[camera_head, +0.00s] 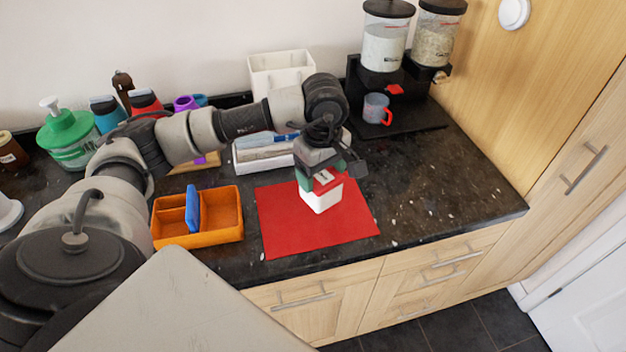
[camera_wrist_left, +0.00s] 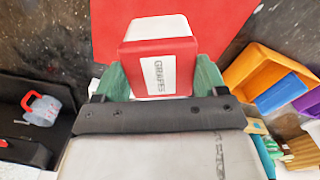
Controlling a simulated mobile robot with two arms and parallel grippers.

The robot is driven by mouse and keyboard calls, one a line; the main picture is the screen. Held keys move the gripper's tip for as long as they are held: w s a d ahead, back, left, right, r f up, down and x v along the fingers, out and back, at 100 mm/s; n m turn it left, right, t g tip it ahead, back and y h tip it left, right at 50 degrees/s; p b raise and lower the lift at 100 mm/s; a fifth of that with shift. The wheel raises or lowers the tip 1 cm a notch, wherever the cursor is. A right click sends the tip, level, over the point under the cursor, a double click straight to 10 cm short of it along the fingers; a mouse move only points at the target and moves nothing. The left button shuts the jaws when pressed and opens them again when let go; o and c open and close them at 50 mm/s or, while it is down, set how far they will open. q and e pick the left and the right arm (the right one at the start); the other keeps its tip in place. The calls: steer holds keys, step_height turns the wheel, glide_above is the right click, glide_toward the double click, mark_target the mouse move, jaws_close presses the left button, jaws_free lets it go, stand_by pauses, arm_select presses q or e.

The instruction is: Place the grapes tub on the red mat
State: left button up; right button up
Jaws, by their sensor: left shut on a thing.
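The grapes tub (camera_head: 321,199) is a white tub with a red top and a label. It shows close up in the left wrist view (camera_wrist_left: 158,55), where the label reads "GRAPES". My left gripper (camera_head: 320,180) is shut on it, with a green finger on each side. The red mat (camera_head: 278,228) lies flat on the dark counter. My right gripper is not in view.
An orange divided tray (camera_head: 215,236) with a blue item stands left of the mat. A white box (camera_head: 250,158) lies behind it. A dispenser stand (camera_head: 400,110) with a clear, red-handled mug (camera_head: 376,108) is at the back right. The counter right of the mat is clear.

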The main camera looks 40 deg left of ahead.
arm_select(q)
steer(key=shift+a+f, duration=0.55)
steer(key=shift+a, duration=0.35)
steer(key=shift+f+p, duration=0.25)
steer(key=shift+p, duration=0.05)
step_height(320, 180, down, 3)
steer(key=shift+f+p, duration=0.15)
steer(key=shift+p, duration=0.5)
steer(key=shift+f, duration=0.2)
steer(key=shift+f+b, duration=0.2)
steer(key=shift+b, duration=0.1)
steer(key=o, duration=1)
